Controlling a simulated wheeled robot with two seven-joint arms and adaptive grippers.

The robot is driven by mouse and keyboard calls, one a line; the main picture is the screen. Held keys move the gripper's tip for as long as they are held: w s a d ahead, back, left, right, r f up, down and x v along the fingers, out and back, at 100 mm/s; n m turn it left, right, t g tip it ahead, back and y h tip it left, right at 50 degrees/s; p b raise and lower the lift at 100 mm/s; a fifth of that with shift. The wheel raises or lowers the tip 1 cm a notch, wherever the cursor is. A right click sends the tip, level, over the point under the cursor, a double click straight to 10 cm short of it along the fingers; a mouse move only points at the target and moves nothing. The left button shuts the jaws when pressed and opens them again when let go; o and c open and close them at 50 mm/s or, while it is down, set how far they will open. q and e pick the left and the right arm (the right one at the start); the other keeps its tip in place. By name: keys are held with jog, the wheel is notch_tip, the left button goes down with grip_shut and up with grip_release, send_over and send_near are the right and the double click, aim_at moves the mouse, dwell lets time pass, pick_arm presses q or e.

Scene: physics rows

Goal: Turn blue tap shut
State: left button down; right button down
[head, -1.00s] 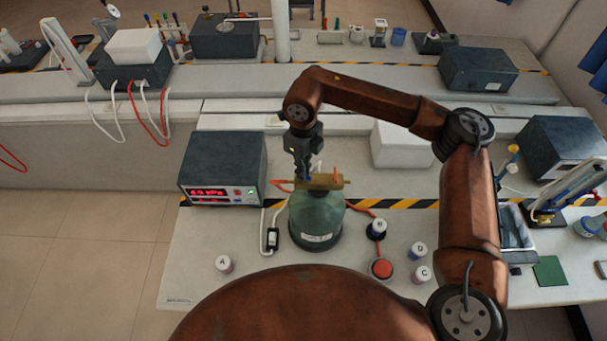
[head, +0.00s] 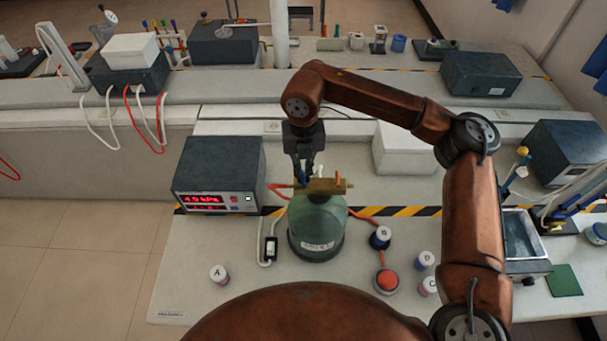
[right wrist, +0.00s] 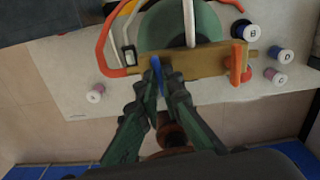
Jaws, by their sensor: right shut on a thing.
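A brass manifold (head: 325,186) sits on top of a green glass vessel (head: 318,224) on the bench. The blue tap (right wrist: 155,67) is a flat lever at the left part of the manifold in the right wrist view. An orange-red tap (right wrist: 236,64) is on its right part. The fingers hide part of the lever. My left gripper is not in view.
A meter (head: 219,174) with red digits stands left of the vessel. Jars A (head: 220,275), B (head: 380,238), D (head: 424,260) and C (head: 429,286) and a red button (head: 387,281) stand around. A white box (head: 403,150) is behind.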

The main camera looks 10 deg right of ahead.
aim_at(303, 177)
jog(key=shift+m, duration=0.6)
jog(key=c, duration=2.1)
grip_release()
notch_tip(303, 177, up, 12)
